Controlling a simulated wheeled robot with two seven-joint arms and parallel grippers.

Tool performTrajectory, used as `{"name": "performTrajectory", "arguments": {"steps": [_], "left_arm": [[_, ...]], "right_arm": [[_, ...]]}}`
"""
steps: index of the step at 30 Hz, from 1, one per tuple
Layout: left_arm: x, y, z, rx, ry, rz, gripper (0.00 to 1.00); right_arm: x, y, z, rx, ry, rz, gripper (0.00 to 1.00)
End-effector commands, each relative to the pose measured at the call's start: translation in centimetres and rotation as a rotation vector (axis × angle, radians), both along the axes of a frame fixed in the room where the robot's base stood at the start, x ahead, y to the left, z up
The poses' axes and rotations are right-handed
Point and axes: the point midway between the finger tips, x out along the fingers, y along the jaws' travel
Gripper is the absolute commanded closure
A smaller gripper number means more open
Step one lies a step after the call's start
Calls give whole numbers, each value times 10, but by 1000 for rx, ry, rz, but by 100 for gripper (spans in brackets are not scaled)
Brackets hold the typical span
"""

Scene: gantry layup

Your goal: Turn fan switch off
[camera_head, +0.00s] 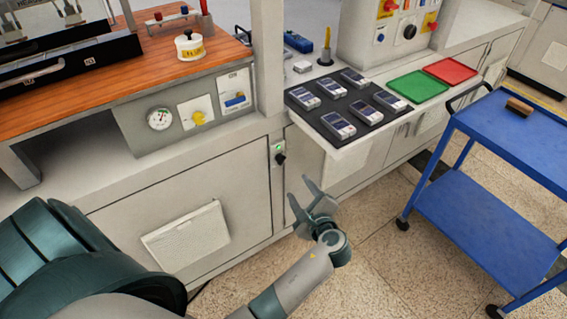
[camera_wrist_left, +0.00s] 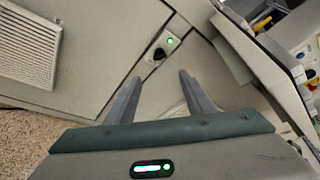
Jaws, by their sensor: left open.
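A small light plate with a black rotary knob (camera_head: 280,159) and a lit green lamp (camera_head: 278,148) is on the grey cabinet front, below the counter. It looks like the fan switch, though no label is readable. In the left wrist view the knob (camera_wrist_left: 159,54) and the green lamp (camera_wrist_left: 170,41) show just beyond the fingertips. My left gripper (camera_head: 298,187) is open and empty, in front of the cabinet, a little below and right of the knob in the head view. The fingers (camera_wrist_left: 160,76) appear apart from the knob. My right gripper is not in view.
A louvred vent (camera_head: 187,237) is on the cabinet left of the knob. A black tray (camera_head: 322,119) with several handheld devices sits on a ledge above right. A blue cart (camera_head: 490,215) stands on the right. The floor between cart and cabinet is clear.

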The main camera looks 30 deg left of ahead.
Motion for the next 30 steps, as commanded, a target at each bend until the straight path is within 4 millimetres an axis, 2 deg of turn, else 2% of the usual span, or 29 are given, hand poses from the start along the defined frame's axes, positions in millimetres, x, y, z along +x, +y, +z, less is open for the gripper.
{"name": "performTrajectory", "arguments": {"steps": [5, 11, 25, 30], "left_arm": [[8, 9, -2, 1, -1, 0, 52], [24, 29, -8, 2, 0, 0, 52], [74, 93, -32, 1, 0, 0, 52], [90, 113, -39, 1, 0, 1, 52]], "right_arm": [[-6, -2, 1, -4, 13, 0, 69], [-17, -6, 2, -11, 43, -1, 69], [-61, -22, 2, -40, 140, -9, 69], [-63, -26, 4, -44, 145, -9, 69]]}}
